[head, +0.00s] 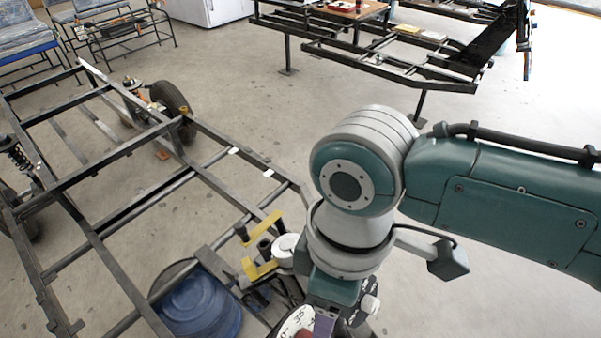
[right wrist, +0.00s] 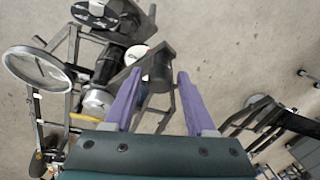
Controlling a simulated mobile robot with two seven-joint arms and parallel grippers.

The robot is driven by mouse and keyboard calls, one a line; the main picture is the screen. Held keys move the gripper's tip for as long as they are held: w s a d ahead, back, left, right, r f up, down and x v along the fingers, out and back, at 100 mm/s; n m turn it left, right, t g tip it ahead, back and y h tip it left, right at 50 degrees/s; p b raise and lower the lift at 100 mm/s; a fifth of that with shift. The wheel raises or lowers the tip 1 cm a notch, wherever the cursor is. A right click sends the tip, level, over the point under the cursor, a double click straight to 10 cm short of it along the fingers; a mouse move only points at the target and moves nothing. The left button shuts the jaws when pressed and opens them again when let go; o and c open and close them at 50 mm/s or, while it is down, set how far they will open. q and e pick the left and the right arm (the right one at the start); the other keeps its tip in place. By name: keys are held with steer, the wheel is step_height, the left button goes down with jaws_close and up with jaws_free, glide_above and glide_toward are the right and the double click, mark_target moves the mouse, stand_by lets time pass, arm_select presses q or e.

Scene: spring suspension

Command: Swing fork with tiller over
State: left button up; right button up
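A yellow fork-shaped bracket (head: 259,270) sits at the front of the dark metal frame in the head view, with dark cylinders near its arms. It may be the fork, but I cannot be sure. My right arm reaches in from the right. Its gripper shows in the right wrist view (right wrist: 160,72), with two purple fingers spread apart. A dark cylindrical grip on a bar (right wrist: 158,80), perhaps the tiller, lies between the fingertips, close to the left finger. I cannot tell whether they touch. In the head view my arm hides most of this spot. My left gripper is not in view.
The dark vehicle frame (head: 122,212) with a wheel (head: 172,103) fills the left. A blue drum (head: 200,305) stands beside the bracket. A round-rimmed disc (right wrist: 37,69) is at left in the wrist view. Another frame stands at the back; open floor lies between.

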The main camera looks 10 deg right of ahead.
jaws_close()
stand_by(1.2)
